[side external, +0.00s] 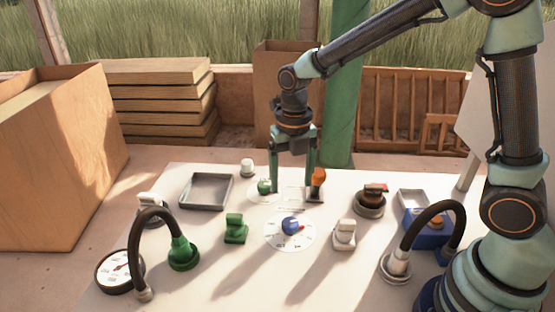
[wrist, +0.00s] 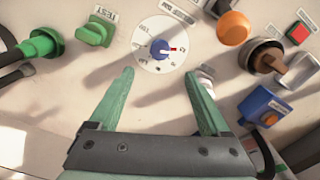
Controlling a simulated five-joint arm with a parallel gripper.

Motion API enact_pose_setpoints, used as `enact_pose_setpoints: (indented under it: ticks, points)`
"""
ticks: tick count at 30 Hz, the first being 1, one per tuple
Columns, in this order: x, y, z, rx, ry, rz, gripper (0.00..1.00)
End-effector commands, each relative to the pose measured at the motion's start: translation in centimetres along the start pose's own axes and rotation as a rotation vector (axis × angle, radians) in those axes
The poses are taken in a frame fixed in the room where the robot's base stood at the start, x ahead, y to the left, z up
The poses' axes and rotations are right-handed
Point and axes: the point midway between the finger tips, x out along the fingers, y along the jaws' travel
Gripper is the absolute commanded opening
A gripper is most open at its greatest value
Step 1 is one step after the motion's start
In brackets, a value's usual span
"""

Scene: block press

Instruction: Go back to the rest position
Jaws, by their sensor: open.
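My gripper (side external: 292,186) hangs over the far middle of the white panel (side external: 190,280), fingers pointing down. In the wrist view my gripper (wrist: 160,76) has its two green fingers spread wide, with nothing between them. In the side view the blue knob (side external: 290,226) is nearer the camera than the fingers. How high the fingertips are above the panel is hard to tell.
In the side view, a small green knob (side external: 264,187) and an orange-topped lever (side external: 318,179) stand close to the fingers. A grey tray (side external: 206,175), a green switch (side external: 235,229), a gauge (side external: 118,270) and two arched black cables (side external: 150,215) (side external: 418,220) also occupy the panel.

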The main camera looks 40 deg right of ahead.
Motion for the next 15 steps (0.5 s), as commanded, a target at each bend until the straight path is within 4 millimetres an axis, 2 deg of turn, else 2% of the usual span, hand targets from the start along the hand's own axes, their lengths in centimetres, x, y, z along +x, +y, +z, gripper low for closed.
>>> enact_pose_setpoints:
  ticks: [11, 15]
  points:
    - [-0.41, -0.01, -0.01, 0.001, 0.0, 0.0, 0.81]
    - [-1.06, -0.29, -0.05, 0.072, -0.013, 0.009, 0.81]
